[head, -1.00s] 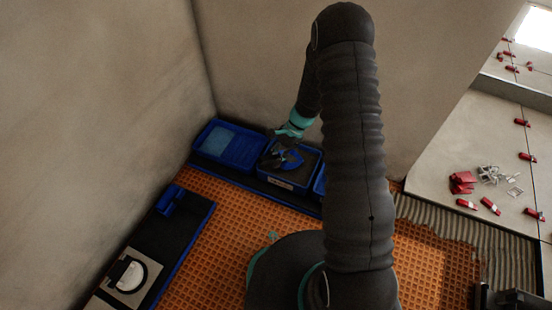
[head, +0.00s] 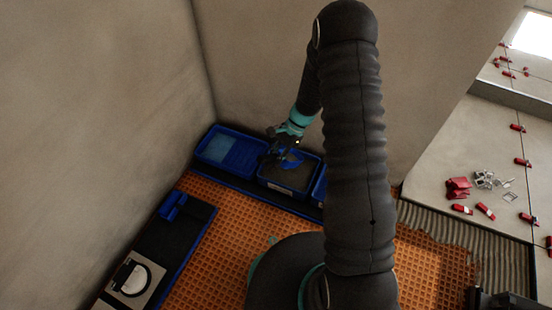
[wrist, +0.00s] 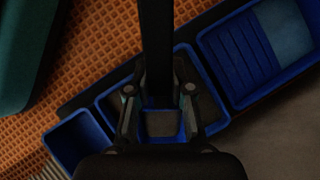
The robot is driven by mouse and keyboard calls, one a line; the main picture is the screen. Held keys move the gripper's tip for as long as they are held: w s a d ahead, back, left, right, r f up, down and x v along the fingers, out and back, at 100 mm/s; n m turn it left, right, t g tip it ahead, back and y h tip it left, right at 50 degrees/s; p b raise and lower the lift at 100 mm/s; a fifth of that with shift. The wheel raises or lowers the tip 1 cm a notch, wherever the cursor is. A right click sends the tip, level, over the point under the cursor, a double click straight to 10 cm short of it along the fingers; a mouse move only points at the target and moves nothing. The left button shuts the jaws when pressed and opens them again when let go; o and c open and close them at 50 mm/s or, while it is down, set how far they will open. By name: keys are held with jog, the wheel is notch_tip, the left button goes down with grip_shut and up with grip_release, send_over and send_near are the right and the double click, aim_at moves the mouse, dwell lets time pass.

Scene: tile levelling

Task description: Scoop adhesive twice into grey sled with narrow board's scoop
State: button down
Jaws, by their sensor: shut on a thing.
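My gripper (head: 280,147) is shut on the blue scoop (head: 293,158), above the blue-rimmed tub (head: 288,188) of dark grey adhesive (head: 287,174) by the back wall. In the wrist view the gripper (wrist: 160,112) has a finger on each side of the scoop (wrist: 160,136). A grey patch shows inside its blue rim; I cannot tell whether it is adhesive in the scoop or the tub behind. A black bar crosses the upper middle of that view. I cannot pick out the grey sled with certainty.
A divided blue tray (head: 230,148) stands left of the tub, and a smaller blue bin (wrist: 77,140) on its other side. A dark board (head: 165,236) at left bears a blue piece and a grey plate with a white disc. Red clips (head: 458,188) lie on tiles at right.

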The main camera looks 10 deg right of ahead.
jog(key=shift+r+p, duration=0.65)
jog(key=shift+r, duration=0.5)
jog(key=shift+r+h+p, duration=0.3)
jog(key=shift+h+p, duration=0.1)
jog(key=shift+p, duration=0.05)
jog(key=shift+r+t+h+p, duration=0.3)
jog(key=shift+t+h+p, duration=0.3)
jog(key=shift+h+p, duration=0.45)
jog(key=shift+r+h+p, duration=0.1)
jog(key=shift+h+p, duration=0.15)
jog(key=shift+p, duration=0.2)
jog(key=shift+r+t+h+p, duration=0.3)
jog(key=shift+t+h+p, duration=0.65)
jog(key=shift+p, duration=1.85)
